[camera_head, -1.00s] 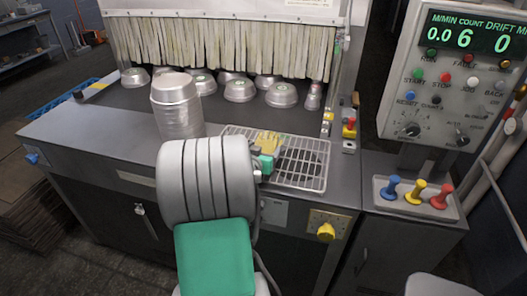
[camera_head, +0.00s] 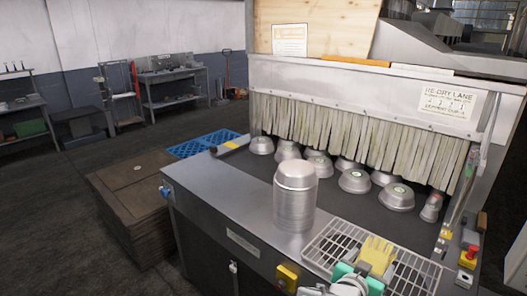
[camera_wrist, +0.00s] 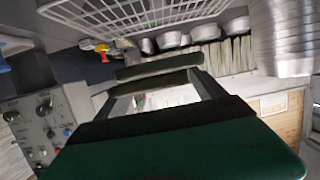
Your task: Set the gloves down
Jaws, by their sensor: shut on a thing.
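The yellow gloves (camera_head: 376,250) are at the wire rack (camera_head: 325,247) on the front right of the steel counter, in the head view. My gripper (camera_head: 366,268), with teal parts, is at the near side of the gloves and shut on them. I cannot tell whether the gloves rest on the rack or hang just above it. In the wrist view the rack (camera_wrist: 130,14) shows at the top, and dark parts of my gripper fill the middle. The gloves cannot be made out there.
A tall stack of metal pans (camera_head: 295,196) stands left of the rack. Several upturned pans (camera_head: 356,181) sit on the dark belt before the strip curtain (camera_head: 345,130). A red stop button (camera_head: 471,252) is right of the rack. A brown stack (camera_head: 135,195) stands on the floor at left.

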